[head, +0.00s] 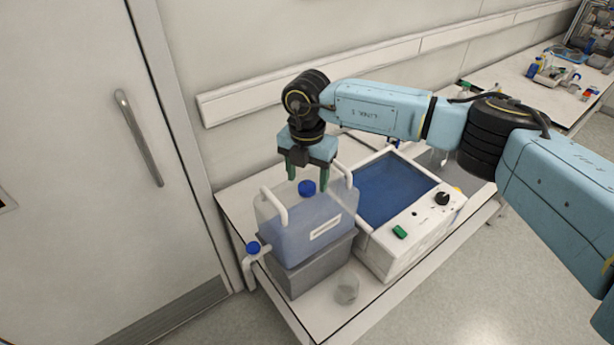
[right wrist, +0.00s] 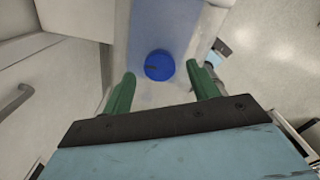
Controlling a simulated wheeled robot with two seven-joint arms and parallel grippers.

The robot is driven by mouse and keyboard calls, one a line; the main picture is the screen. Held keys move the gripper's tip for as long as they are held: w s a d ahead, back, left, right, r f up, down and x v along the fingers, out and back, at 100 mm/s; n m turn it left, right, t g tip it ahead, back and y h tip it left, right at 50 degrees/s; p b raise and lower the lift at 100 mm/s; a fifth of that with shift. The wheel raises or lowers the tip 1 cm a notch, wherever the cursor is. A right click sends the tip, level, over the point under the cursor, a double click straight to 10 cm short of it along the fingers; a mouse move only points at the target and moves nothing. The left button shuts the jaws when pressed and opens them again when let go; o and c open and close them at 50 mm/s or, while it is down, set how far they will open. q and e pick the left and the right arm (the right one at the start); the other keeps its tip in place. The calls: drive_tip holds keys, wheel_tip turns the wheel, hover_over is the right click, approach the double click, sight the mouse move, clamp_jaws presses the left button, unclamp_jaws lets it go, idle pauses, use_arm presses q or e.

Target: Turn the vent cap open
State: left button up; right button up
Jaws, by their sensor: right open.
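The vent cap is a round blue cap (head: 307,188) on top of a translucent container (head: 310,232) with white handles. The container sits on a grey box (head: 310,272). My right gripper (head: 306,182) is open above the cap, with its green fingers pointing down. In the right wrist view the blue cap (right wrist: 159,65) lies ahead of and between the two fingertips (right wrist: 162,82), and a dark mark shows on its top. The fingers look apart from the cap. Another blue cap (head: 253,247) sits on a spout at the container's lower left. My left gripper is not in view.
A white bath unit (head: 418,227) with blue liquid (head: 393,187), a black knob and a green switch stands right of the container. A clear beaker (head: 347,287) stands near the table's (head: 325,318) front edge. A door (head: 85,150) is at left.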

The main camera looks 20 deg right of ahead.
drive_tip(key=shift+f, duration=0.9)
drive_tip(key=c, duration=1)
